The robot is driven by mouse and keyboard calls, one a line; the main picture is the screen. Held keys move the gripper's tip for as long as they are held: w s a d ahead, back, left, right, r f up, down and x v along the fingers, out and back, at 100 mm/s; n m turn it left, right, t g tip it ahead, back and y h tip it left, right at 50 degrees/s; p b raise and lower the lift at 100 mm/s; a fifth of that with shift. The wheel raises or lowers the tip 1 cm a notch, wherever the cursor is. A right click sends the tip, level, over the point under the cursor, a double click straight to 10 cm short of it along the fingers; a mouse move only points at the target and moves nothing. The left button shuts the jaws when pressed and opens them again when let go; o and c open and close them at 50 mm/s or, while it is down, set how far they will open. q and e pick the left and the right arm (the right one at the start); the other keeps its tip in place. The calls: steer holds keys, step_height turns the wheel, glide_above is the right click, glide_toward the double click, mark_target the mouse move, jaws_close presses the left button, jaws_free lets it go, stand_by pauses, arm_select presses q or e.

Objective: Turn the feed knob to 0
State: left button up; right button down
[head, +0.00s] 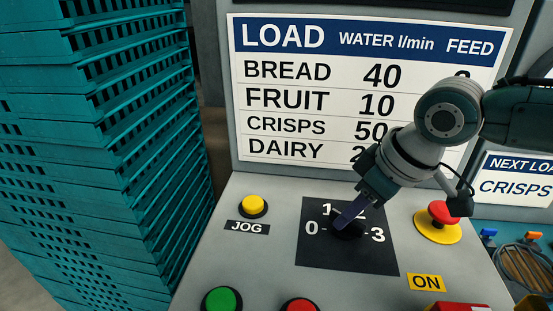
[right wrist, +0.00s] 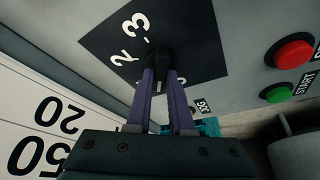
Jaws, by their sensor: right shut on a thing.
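The black feed knob (head: 349,233) sits on a dark square plate (head: 318,257) on the sloping grey panel. White numbers 0, 1, 2 and 3 surround it; the 2 is partly covered in the head view. My right gripper (head: 345,219) reaches down from the upper right and is shut on the knob. In the right wrist view, the two purple fingers (right wrist: 161,75) close on the dark knob (right wrist: 158,52). The fingers hide part of the knob, and I cannot tell which number it points to. My left gripper is not in view.
A yellow JOG button (head: 252,206) is left of the plate. A red mushroom button on a yellow base (head: 438,222) is to its right, below my right arm. Green (head: 222,299) and red (head: 300,306) buttons are in front. Stacked teal crates (head: 90,150) stand left. My arm covers part of the load chart (head: 300,100).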

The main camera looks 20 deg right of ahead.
steer(key=n+y+b, duration=0.1)
steer(key=n+b, duration=0.1)
steer(key=n, duration=0.1)
steer(key=shift+f+n+g, duration=0.15)
steer(key=shift+n+g, duration=0.15)
steer(key=shift+n+g+y+b, duration=0.5)
steer(key=shift+n+b, duration=0.6)
steer(key=shift+n, duration=0.5)
steer(key=c, duration=0.8)
jaws_free()
steer(key=v, duration=1)
